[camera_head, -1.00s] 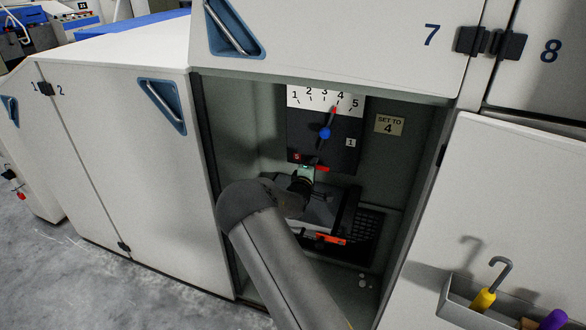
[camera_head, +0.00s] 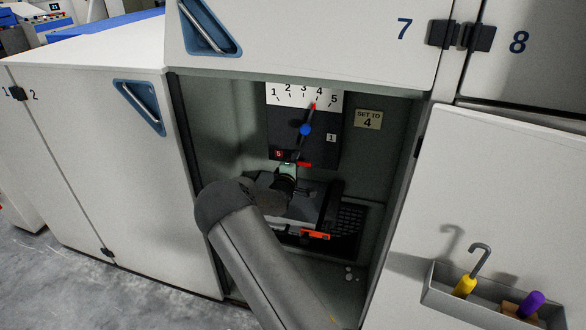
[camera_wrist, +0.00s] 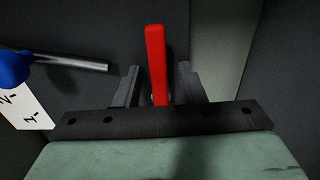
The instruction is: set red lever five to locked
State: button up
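Red lever five (camera_head: 304,163) sits low on the dark panel inside the open cabinet, just right of a red tag marked 5 (camera_head: 278,154). It points to the right in the head view. My gripper (camera_head: 289,170) is at the lever. In the wrist view the red lever (camera_wrist: 156,60) stands upright between the two fingers of my gripper (camera_wrist: 158,85), with a gap visible on each side. The fingers are open around it and do not appear to press on it. I see no marking for locked.
Above is a dial (camera_head: 305,95) numbered 1 to 5, its blue-knobbed pointer (camera_head: 305,130) near 4. A "SET TO 4" sign (camera_head: 368,119) is beside it. Cabinet walls close in on both sides. An open door (camera_head: 480,200) at right carries a tool tray (camera_head: 440,292).

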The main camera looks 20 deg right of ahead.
jog(key=p+v, duration=0.1)
jog(key=v, duration=1.6)
jog(key=shift+s, duration=0.25)
jog(key=s+a+r+m+g+y+p, duration=0.2)
jog(key=s+r+m+g+y+p, duration=0.3)
jog(key=s, duration=0.3)
jog(key=s+a+r+m+g+y+p, duration=0.3)
jog(key=s+r+g+y+p, duration=0.15)
jog(key=s+r, duration=0.25)
jog(key=s+d+r+m+g+p, duration=0.1)
jog(key=s+r+g+p, duration=0.1)
jog(key=s+r, duration=0.4)
jog(key=s+d+r+m+g+p, duration=0.1)
jog(key=s+r, duration=0.5)
jog(key=s, duration=1)
jog(key=m+g+p, duration=0.1)
jog(key=g+p, duration=0.1)
jog(key=p, duration=0.1)
jog(key=shift+d, duration=0.4)
jog(key=shift+s+r+y, duration=0.1)
jog(key=shift+y, duration=0.15)
